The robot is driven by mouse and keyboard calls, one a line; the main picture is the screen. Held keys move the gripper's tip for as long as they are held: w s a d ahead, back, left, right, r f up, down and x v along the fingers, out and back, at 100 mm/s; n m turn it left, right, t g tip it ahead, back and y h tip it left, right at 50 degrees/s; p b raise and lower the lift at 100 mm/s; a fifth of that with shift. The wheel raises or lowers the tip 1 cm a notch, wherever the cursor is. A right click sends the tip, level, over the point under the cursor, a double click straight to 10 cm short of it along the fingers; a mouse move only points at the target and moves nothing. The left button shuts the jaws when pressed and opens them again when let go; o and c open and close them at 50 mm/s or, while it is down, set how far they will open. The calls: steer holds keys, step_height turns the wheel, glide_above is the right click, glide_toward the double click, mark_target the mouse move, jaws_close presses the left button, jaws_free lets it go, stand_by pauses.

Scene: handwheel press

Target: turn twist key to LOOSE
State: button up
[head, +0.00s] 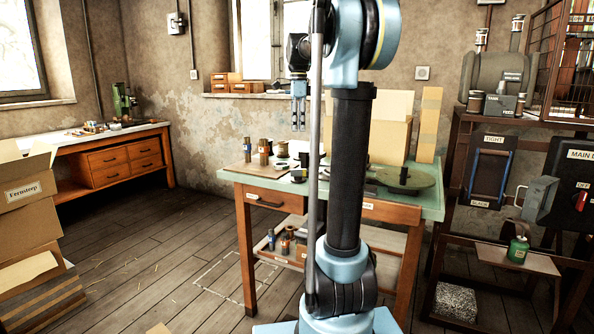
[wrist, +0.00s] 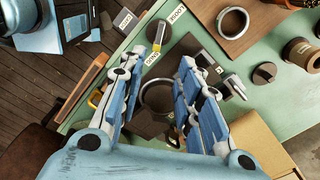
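My gripper (head: 299,116) hangs fingers down above the green-topped workbench (head: 436,205), well left of that panel. In the wrist view my gripper (wrist: 162,60) has its fingers spread, with nothing held between them. A ring-shaped part (wrist: 158,95) on the bench shows between the fingers, below them.
Open floor (head: 150,270) lies left of the workbench.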

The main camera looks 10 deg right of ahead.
mark_target(298, 174)
step_height(298, 174, down, 17)
steer(key=shift+f, duration=0.15)
stand_by(0.5)
steer(key=shift+c, duration=0.6)
jaws_close()
